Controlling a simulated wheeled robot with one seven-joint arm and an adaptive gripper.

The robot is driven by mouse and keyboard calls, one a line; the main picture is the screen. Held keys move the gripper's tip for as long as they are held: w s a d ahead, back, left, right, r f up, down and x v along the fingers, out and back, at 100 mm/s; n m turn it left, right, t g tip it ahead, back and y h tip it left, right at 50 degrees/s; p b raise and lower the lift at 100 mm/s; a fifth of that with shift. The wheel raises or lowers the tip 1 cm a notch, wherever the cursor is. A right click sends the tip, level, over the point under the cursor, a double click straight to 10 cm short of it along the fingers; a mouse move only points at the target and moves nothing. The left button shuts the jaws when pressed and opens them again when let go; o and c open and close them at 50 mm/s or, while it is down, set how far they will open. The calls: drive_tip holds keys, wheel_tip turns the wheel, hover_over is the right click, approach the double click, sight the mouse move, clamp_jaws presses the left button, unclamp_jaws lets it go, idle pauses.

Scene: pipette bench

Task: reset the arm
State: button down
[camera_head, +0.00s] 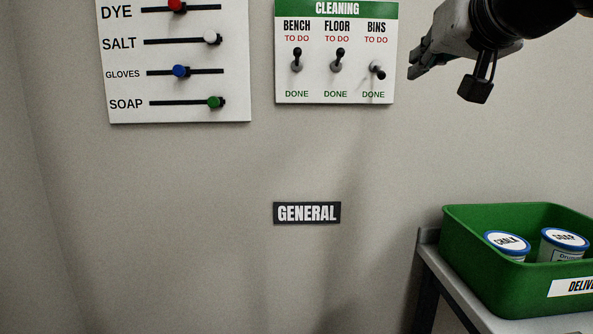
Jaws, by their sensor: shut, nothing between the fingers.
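My gripper (416,64) is at the upper right, in front of the wall and just right of the cleaning board (284,87). Its fingers point left and are shut with nothing between them. It is apart from the nearest switch, the bins switch (377,70). The bins switch lever tilts down toward DONE. The bench switch (297,58) and the floor switch (339,58) have their levers up toward TO DO. My arm runs out of the picture at the top right.
A slider board (180,110) with DYE, SALT, GLOVES and SOAP rows hangs at the upper left. A GENERAL sign (307,213) is on the wall below. A green bin (480,270) holding chalk (507,244) and soap (564,243) tubs stands on a bench (455,294) at the lower right.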

drive_tip(key=s+a+f+n+g+y, duration=0.1)
drive_tip(key=s+a+f+g, duration=0.2)
drive_tip(key=f, duration=0.4)
drive_tip(key=s+f+g, duration=0.2)
drive_tip(key=s+f, duration=0.4)
drive_tip(key=f, duration=0.2)
drive_tip(key=s+d+f+g+h, duration=0.2)
drive_tip(key=s+f+g, duration=0.8)
drive_tip(key=s+f, duration=1.3)
wheel_tip(320, 180, up, 30)
drive_tip(key=t+p, duration=0.3)
drive_tip(key=p, duration=2.3)
drive_tip(key=shift+s+d+t, duration=0.3)
drive_tip(key=shift+s+t, duration=0.1)
drive_tip(key=shift+s, duration=0.05)
drive_tip(key=shift+r, duration=0.1)
